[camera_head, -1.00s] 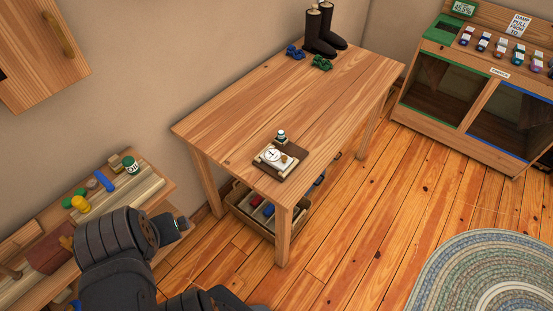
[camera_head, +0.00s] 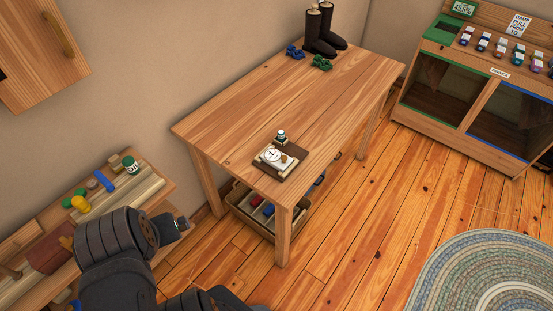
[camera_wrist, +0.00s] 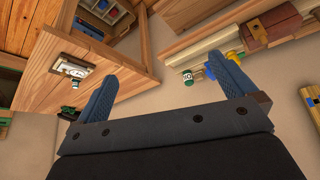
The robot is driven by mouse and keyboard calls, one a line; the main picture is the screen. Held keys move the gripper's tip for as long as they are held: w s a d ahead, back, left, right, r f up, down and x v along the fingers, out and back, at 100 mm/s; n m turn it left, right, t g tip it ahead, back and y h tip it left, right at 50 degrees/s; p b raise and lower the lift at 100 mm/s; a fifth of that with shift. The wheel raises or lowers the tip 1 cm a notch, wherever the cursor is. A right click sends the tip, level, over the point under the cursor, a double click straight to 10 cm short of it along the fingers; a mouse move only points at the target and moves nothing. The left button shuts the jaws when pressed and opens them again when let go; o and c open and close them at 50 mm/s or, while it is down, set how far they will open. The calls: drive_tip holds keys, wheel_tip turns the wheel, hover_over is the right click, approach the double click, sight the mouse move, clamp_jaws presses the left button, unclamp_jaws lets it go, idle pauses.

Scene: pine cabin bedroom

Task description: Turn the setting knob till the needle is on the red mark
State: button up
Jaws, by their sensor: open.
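A small device with a white dial (camera_head: 272,155) sits on a dark base board (camera_head: 295,171) near the front corner of the wooden table (camera_head: 290,105). A brass-coloured knob (camera_head: 285,159) shows at the dial's right side. The needle and red mark are too small to read. The dial also shows in the wrist view (camera_wrist: 73,67). My gripper (camera_wrist: 165,82) is open and empty in the wrist view, its blue fingers wide apart. In the head view my gripper (camera_head: 184,224) is at lower left, well away from the device.
A small bottle (camera_head: 281,136) stands by the device. Boots (camera_head: 318,32) and blue and green items are at the table's far end. A bench (camera_head: 150,190) with a green can (camera_head: 130,165) lies left. A basket (camera_head: 255,219) is under the table. The tabletop's middle is clear.

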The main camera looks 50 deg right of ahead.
drive_tip(key=shift+c, duration=0.4)
drive_tip(key=shift+d, duration=0.1)
drive_tip(key=c, duration=0.4)
drive_tip(key=shift+w+d+r, duration=0.2)
drive_tip(key=shift+d+r, duration=0.05)
drive_tip(key=c, duration=0.3)
drive_tip(key=w+d+r, duration=0.1)
drive_tip(key=d, duration=0.1)
drive_tip(key=w+d+r+g, duration=0.1)
drive_tip(key=d, duration=0.1)
drive_tip(key=w+d+r+m+g, duration=0.1)
drive_tip(key=d, duration=0.2)
drive_tip(key=shift+w+h, duration=0.3)
drive_tip(key=shift+h, duration=0.1)
drive_tip(key=c, duration=0.5)
drive_tip(key=w+d+m+g, duration=0.15)
drive_tip(key=w+d, duration=0.25)
drive_tip(key=d, duration=0.6)
drive_tip(key=shift+c, duration=0.2)
drive_tip(key=m+g, duration=0.2)
drive_tip(key=g, duration=0.3)
hover_over(284, 157)
drive_tip(key=w+a, duration=0.5)
drive_tip(key=w, duration=0.1)
wheel_tip(284, 157, down, 8)
drive_tip(key=r, duration=0.1)
drive_tip(key=x, duration=1.7)
drive_tip(key=shift+s+f, duration=0.1)
